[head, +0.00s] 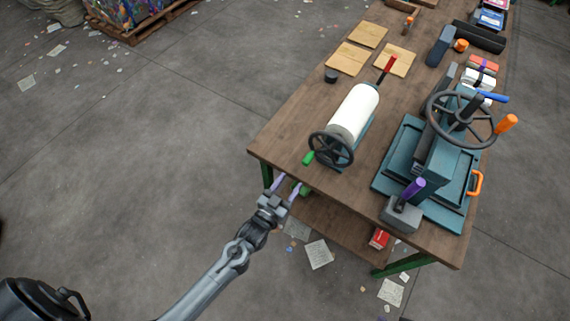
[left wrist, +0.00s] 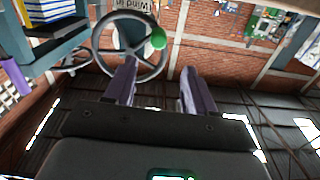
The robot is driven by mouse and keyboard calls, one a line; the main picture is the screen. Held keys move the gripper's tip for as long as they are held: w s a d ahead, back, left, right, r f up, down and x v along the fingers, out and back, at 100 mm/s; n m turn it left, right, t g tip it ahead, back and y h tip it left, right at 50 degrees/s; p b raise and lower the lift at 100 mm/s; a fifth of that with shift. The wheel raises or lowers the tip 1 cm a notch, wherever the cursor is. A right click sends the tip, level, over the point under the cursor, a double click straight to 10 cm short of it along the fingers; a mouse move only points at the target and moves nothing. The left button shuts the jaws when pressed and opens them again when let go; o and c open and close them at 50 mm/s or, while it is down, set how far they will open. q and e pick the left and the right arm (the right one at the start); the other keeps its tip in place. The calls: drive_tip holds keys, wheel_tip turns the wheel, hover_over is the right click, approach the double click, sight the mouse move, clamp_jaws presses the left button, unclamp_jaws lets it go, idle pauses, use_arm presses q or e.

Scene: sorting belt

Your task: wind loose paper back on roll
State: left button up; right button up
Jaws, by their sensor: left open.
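The white paper roll (head: 353,112) lies in a teal winder near the left edge of the wooden table. A dark handwheel (head: 331,150) with a green knob (head: 308,158) is on its near end. I cannot make out a loose paper end. My left gripper (head: 287,187) is open and empty, just off the table's near left corner, below and in front of the green knob. In the left wrist view, the two purple-grey fingers (left wrist: 158,88) point up toward the handwheel (left wrist: 106,45) and the green knob (left wrist: 158,39), apart from the knob. My right gripper is not in view.
A teal press (head: 430,165) with a large handwheel and orange handles stands to the right of the roll. A grey block with a purple grip (head: 402,213) sits at its near side. Brown cards (head: 347,58) and a red-handled tool (head: 386,70) lie behind the roll.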

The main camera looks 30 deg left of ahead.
sight(304, 164)
use_arm(q)
drive_tip(key=w, duration=0.4)
drive_tip(key=w+b, duration=0.1)
drive_tip(key=w, duration=0.2)
drive_tip(key=w+d, duration=0.1)
drive_tip(key=w, duration=0.3)
drive_tip(key=shift+w+f, duration=0.3)
clamp_jaws()
